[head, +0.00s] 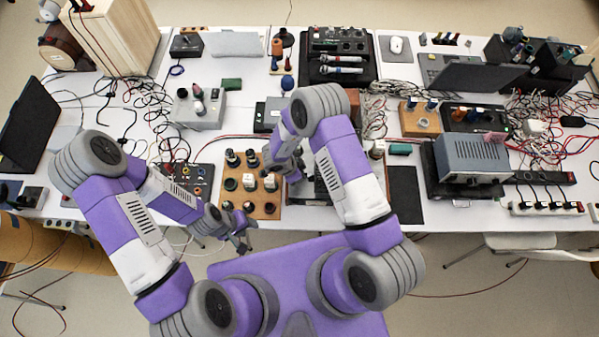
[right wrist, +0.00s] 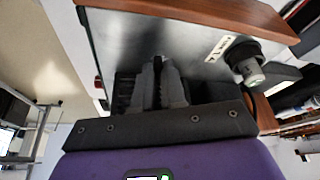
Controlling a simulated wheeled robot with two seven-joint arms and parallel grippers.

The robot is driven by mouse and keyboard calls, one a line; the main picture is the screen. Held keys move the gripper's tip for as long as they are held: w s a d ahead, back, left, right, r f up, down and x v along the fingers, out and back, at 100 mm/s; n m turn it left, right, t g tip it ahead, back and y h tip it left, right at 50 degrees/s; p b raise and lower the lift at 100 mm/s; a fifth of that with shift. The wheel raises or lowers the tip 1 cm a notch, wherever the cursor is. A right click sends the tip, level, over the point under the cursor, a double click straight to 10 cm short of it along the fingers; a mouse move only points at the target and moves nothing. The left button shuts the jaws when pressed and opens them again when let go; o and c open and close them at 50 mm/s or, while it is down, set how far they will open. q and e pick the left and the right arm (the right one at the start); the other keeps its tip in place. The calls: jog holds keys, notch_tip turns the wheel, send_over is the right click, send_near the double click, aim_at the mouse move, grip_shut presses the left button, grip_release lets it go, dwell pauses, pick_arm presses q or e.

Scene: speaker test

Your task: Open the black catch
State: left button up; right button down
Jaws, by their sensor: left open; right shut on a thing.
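My right gripper (right wrist: 158,75) is shut in the right wrist view, its fingers close together against the grey metal face of a case with a reddish-brown wooden edge (right wrist: 200,14). A narrow dark piece, which looks like the black catch (right wrist: 157,66), shows between the fingertips; most of it is hidden by them. In the head view my right forearm and wrist cover much of the case, and the catch cannot be made out. My left gripper (head: 241,243) is open and empty, in front of the table's near edge, below the wooden board.
A black-and-grey round knob (right wrist: 246,62) sticks out of the case face to the right of my fingers. A wooden board with several posts (head: 236,208) lies left of the case. A grey metal box (head: 474,158) stands to the right. Loose cables clutter the table.

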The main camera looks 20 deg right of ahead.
jog(key=n, duration=0.2)
jog(key=n+t, duration=0.1)
jog(key=n, duration=0.1)
jog(key=shift+s+d+t+y, duration=0.1)
jog(key=shift+s+t+y, duration=0.1)
jog(key=shift+t+y, duration=0.1)
jog(key=shift+s+d+n+t+y+b, duration=0.1)
jog(key=shift+n+t+y+b, duration=0.4)
jog(key=shift+n, duration=1.3)
jog(key=c, duration=1.2)
grip_release()
jog(key=shift+s+r, duration=0.1)
jog(key=v, duration=0.7)
jog(key=shift+r+p, duration=0.15)
jog(key=shift+p, duration=0.25)
